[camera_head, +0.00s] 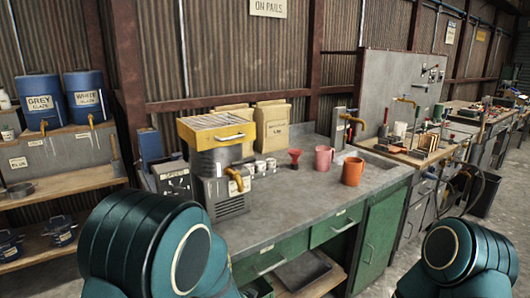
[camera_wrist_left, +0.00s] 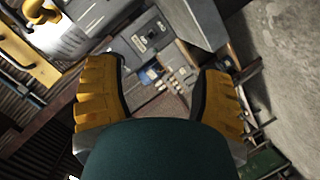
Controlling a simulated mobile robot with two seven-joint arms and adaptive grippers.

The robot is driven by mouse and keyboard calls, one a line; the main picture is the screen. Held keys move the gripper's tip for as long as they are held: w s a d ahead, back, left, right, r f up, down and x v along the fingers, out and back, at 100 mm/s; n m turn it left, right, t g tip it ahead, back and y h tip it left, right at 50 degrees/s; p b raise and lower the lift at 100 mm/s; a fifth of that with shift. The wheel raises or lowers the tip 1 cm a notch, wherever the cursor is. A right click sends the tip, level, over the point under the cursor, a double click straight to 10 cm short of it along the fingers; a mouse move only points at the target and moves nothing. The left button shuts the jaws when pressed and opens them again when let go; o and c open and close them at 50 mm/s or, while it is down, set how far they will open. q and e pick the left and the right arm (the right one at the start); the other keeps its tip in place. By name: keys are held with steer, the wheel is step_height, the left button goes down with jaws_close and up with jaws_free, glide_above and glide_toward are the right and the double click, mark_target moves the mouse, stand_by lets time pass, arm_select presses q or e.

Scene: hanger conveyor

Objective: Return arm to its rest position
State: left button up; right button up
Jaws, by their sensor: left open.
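In the head view, two teal joints of my own arms show at the bottom, my left one at the lower left and my right one at the lower right. Neither gripper shows in that view. In the left wrist view, my left gripper (camera_wrist_left: 162,90) has its two yellow ridged fingers spread wide apart. No object is between them. The wrist view is tilted and shows a grey box-like unit with small items beyond the fingers. My right gripper is not in either view.
Blue glaze barrels (camera_head: 87,97) stand on shelves at left. A faucet panel (camera_head: 400,85) stands farther right. Grey floor (camera_head: 385,275) shows between my arms.

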arm_select(q)
steer(key=s+f+m+g+h, duration=0.3)
steer(key=s+f, duration=0.1)
steer(key=f, duration=0.4)
steer(key=s+f+m+g+h, duration=0.25)
steer(key=s+f, duration=0.25)
steer(key=f, duration=0.3)
steer(key=s+d+f+m+g+h, duration=0.2)
steer(key=s+f+m+g, duration=0.1)
steer(key=s, duration=0.4)
steer(key=s+d+f+m+g+h, duration=0.2)
steer(key=s+f+m+g+h, duration=0.1)
steer(key=s, duration=0.5)
steer(key=shift+s+d+f+m, duration=0.2)
steer(key=shift+s+f+m, duration=0.05)
steer(key=shift+f+m, duration=0.45)
